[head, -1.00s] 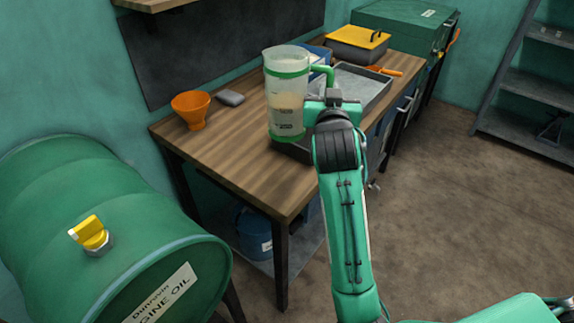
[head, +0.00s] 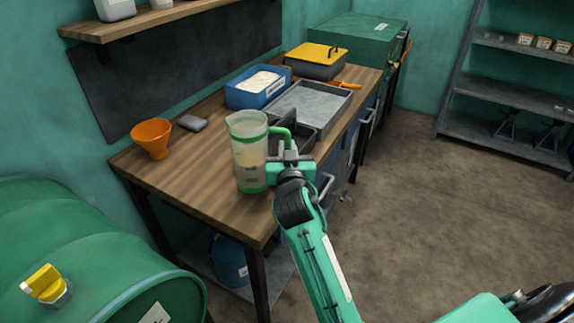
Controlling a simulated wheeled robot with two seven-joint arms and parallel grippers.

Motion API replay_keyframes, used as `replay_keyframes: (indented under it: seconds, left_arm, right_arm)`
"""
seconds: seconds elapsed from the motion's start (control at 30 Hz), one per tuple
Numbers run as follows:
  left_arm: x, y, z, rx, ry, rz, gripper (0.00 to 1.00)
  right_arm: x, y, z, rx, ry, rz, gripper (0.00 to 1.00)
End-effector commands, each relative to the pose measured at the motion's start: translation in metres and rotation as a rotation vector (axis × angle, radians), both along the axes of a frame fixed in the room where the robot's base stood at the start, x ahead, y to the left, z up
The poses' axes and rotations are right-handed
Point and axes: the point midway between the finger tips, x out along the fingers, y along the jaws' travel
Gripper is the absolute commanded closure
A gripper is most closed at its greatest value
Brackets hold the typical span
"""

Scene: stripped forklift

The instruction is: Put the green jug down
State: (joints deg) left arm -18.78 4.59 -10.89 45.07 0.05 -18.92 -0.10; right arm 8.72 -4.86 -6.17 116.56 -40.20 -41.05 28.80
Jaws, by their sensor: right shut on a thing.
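The green jug (head: 249,155) is a clear measuring jug with green rim, base and handle, partly filled with a pale liquid. It is upright at the bench's front edge, in front of a dark tray. My right gripper (head: 284,165) is at the handle on the jug's right side, shut on it. The fingertips are partly hidden by the wrist. I cannot tell for sure whether the jug's base touches the wooden bench top (head: 205,185). My left gripper is not in view.
An orange funnel (head: 152,138) and a grey block (head: 192,123) stand left of the jug. Behind are a blue bin (head: 257,88), a grey metal tray (head: 308,104) and a yellow-lidded box (head: 316,62). A green drum (head: 90,250) is at front left. The bench's near left is clear.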

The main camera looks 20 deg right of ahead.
Motion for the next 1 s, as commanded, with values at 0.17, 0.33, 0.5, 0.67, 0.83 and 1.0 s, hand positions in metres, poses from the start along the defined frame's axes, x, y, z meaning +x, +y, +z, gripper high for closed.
replay_keyframes:
  seconds: [0.17,0.33,0.5,0.67,0.83,1.0]
  left_arm:
    - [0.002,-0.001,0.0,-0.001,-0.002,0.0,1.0]
    - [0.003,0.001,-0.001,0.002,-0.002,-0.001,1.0]
    - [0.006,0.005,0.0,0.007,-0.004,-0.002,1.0]
    - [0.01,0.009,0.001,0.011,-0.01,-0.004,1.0]
    - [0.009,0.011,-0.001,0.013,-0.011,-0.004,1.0]
    - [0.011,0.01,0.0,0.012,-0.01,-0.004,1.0]
  right_arm:
    - [0.0,0.0,-0.011,0.001,-0.003,-0.001,1.0]
    - [0.0,0.0,-0.036,0.001,-0.001,0.0,1.0]
    - [0.0,0.0,-0.05,0.002,-0.005,0.001,1.0]
    - [0.0,0.0,-0.05,0.001,-0.006,0.001,1.0]
    - [0.0,0.0,-0.052,0.001,-0.006,0.001,1.0]
    - [0.0,0.0,-0.054,0.001,-0.001,0.0,0.63]
